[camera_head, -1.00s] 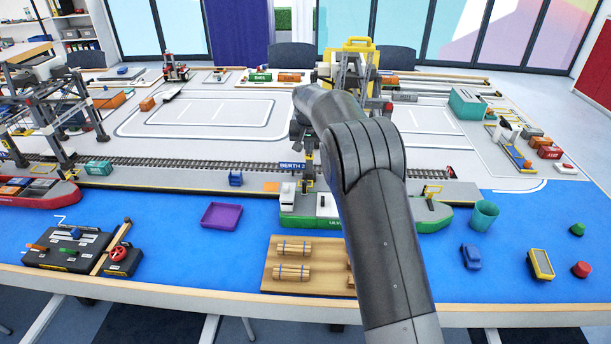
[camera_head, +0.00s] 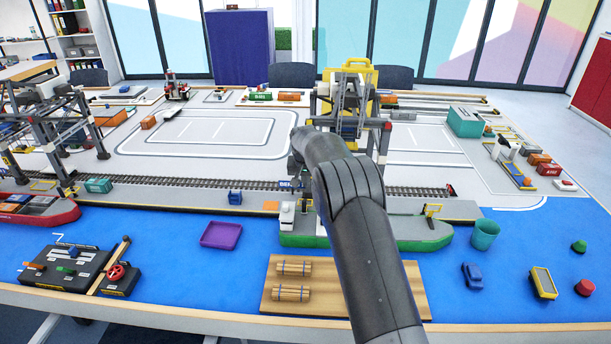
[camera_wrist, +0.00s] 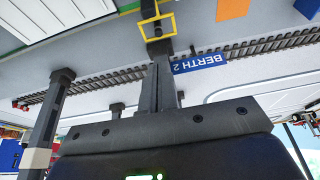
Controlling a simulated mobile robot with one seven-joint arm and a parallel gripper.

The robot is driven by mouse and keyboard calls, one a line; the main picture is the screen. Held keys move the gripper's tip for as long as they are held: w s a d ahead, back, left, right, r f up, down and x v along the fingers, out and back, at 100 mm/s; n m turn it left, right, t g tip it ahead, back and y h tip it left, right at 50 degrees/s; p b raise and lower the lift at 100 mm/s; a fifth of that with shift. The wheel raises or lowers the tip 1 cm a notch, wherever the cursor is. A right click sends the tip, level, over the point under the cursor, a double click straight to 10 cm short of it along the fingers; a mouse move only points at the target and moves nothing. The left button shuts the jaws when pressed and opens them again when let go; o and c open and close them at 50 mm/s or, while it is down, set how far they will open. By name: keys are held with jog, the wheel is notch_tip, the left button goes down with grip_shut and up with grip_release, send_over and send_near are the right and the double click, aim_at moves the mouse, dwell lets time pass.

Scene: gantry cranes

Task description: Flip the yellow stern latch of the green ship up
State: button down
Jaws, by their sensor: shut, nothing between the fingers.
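The green ship (camera_head: 420,244) lies at the blue water's edge along the quay, its middle hidden behind my arm. Its white bridge block (camera_head: 287,215) stands at the left end. In the wrist view, a yellow square loop (camera_wrist: 157,36), which looks like the stern latch, is at the tips of my gripper (camera_wrist: 158,42). My gripper is shut with nothing held. The loop and the tips overlap in the picture; I cannot tell whether they touch.
A blue BERTH 2 sign (camera_wrist: 200,63) and the rail track (camera_wrist: 245,50) lie close to the gripper. A gantry crane (camera_head: 382,140) stands behind my arm. A wooden board with logs (camera_head: 350,290) is in front of the ship; a purple tray (camera_head: 221,235) is left.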

aim_at(305, 201)
jog(key=x, duration=0.4)
jog(key=shift+s+r, duration=0.2)
jog(key=shift+s, duration=0.8)
jog(key=shift+s+f, duration=0.1)
jog(key=shift+s, duration=0.95)
